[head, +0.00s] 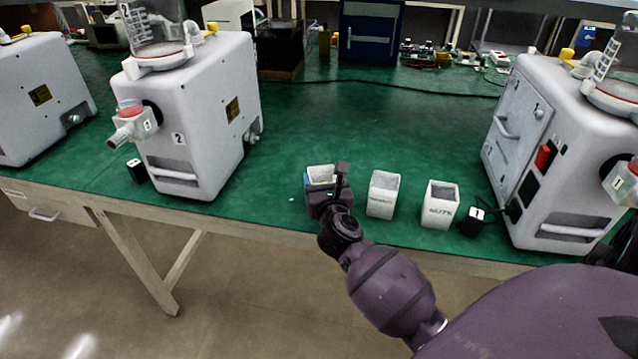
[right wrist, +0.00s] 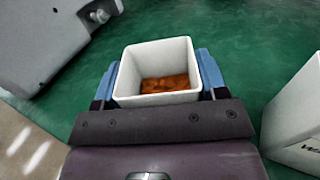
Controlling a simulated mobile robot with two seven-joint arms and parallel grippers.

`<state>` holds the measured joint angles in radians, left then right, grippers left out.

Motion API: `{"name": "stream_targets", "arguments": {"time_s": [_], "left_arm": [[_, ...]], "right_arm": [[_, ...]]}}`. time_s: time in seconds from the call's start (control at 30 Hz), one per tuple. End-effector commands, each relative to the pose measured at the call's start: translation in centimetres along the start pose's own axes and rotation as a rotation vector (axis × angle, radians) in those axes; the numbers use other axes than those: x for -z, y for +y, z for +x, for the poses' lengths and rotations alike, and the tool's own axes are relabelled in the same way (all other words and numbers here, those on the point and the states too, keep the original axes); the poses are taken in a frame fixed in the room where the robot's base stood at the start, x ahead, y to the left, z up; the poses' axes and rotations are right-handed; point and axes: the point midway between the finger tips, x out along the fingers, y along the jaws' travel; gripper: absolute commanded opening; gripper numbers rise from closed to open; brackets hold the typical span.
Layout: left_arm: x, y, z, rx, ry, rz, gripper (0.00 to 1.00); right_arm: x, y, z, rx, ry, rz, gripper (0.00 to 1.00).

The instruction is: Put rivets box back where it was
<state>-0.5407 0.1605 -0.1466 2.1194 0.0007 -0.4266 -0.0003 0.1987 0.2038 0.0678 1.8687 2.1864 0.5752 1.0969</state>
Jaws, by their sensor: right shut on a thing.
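The box in my right gripper (head: 321,186) is a small white open-topped square box (head: 320,173). In the right wrist view the box (right wrist: 158,99) sits between the two blue finger pads, which press on its sides, and orange-brown small parts (right wrist: 165,83) lie in it. Its label is not visible, so I cannot read whether it is the rivets box. In the head view the box is at the table's front part, left of two similar white boxes; whether it touches the table is hard to tell. My left gripper is not in view.
A white box (head: 383,194) and another marked "NUTS" (head: 440,205) stand to the right. Pump 2 (head: 195,115) stands left, pump 1 (head: 560,150) right, with a black block (head: 473,222) beside it. The green table (head: 350,120) is clear behind the boxes.

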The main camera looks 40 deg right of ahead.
Motion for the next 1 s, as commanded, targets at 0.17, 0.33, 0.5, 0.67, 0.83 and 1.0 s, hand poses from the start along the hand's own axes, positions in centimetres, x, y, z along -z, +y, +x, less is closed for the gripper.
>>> {"name": "stream_targets", "arguments": {"time_s": [0.17,0.33,0.5,0.67,0.83,1.0], "left_arm": [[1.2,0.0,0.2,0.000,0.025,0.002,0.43],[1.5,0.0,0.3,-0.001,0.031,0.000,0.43],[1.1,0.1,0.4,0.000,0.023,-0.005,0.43],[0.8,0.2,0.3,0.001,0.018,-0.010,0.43],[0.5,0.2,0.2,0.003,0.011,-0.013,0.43],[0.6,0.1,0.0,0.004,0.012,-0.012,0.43]], "right_arm": [[-0.1,0.0,0.1,-0.001,-0.006,0.002,0.34],[-0.1,0.0,0.1,-0.001,-0.006,0.002,0.34],[0.4,0.0,0.1,-0.001,-0.004,0.001,0.70],[0.3,0.0,0.1,-0.001,-0.004,0.001,0.91],[0.3,0.0,0.0,0.000,-0.004,0.001,0.91],[-0.3,0.0,0.1,0.000,-0.006,0.002,0.91]]}}
